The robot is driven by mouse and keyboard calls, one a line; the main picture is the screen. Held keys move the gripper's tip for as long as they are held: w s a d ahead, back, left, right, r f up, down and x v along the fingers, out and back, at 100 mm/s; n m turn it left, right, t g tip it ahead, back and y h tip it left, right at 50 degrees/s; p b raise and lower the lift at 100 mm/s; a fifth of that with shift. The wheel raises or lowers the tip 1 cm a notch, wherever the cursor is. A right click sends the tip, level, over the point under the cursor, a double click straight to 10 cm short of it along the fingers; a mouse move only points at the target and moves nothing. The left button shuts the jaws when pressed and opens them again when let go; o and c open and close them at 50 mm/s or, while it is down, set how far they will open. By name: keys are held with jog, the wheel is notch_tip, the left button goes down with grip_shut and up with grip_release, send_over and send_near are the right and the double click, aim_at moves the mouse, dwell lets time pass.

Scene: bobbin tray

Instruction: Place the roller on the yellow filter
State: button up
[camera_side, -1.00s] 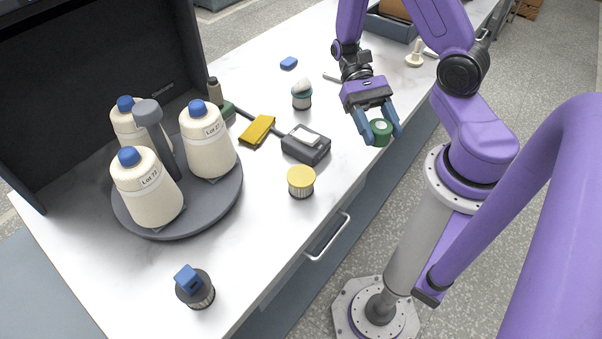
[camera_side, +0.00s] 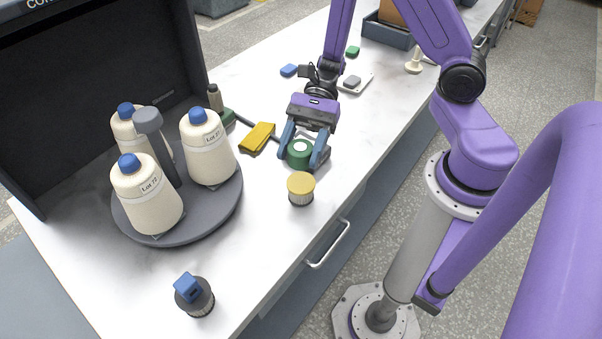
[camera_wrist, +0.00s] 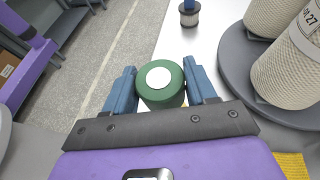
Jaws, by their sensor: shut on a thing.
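My gripper (camera_side: 303,152) is shut on the green roller (camera_side: 299,149), which has a pale round end. The wrist view shows the roller (camera_wrist: 161,83) between my blue fingers (camera_wrist: 160,92). The yellow filter (camera_side: 301,184) has a yellow top and a pleated side and stands upright on the table near its front edge. The roller is held above the table, behind the yellow filter in the side view and apart from it. In the wrist view the roller and gripper hide most of the filter.
A grey turntable (camera_side: 226,203) with several cone bobbins stands at left. A filter with a blue block on top (camera_side: 195,297) stands at the front. A yellow folded cloth (camera_side: 258,137) lies left of my gripper. A dark device is partly hidden behind it. The table between turntable and yellow filter is clear.

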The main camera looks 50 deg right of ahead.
aim_at(301, 182)
jog(key=shift+f, duration=3.1)
jog(key=shift+f, duration=0.1)
jog(key=o, duration=1.1)
